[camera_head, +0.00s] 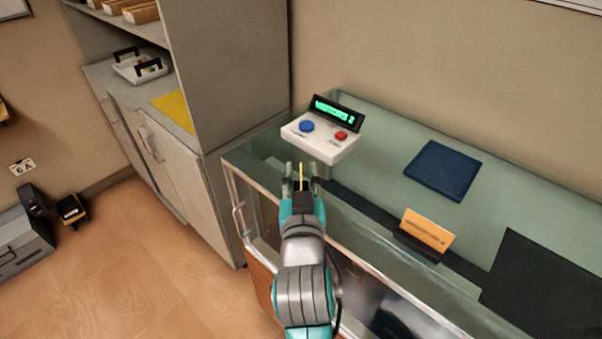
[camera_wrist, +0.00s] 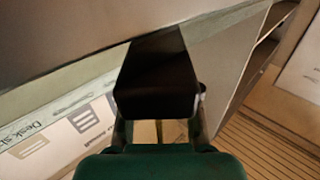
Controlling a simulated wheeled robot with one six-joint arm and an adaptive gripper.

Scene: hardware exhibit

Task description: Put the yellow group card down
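My gripper (camera_head: 301,182) is over the near left end of the glass display counter, just in front of the white button box. A thin yellow strip, seen edge-on, stands upright between its fingers; it looks like the yellow group card (camera_head: 301,171). The gripper appears shut on it, though the fingertips are small here. In the wrist view the fingers (camera_wrist: 158,132) show at the lower middle with a narrow yellowish patch between them. A large dark block hides what lies past them. A flat yellow sheet (camera_head: 174,107) lies on the cabinet's ledge at the left.
The glass counter (camera_head: 385,135) carries the white button box (camera_head: 320,139) with a lit green display, a dark blue pad (camera_head: 442,170), an orange card (camera_head: 427,229) in a dark holder and a black mat (camera_head: 548,285). A grey cabinet (camera_head: 165,150) stands left. Glass between box and pad is clear.

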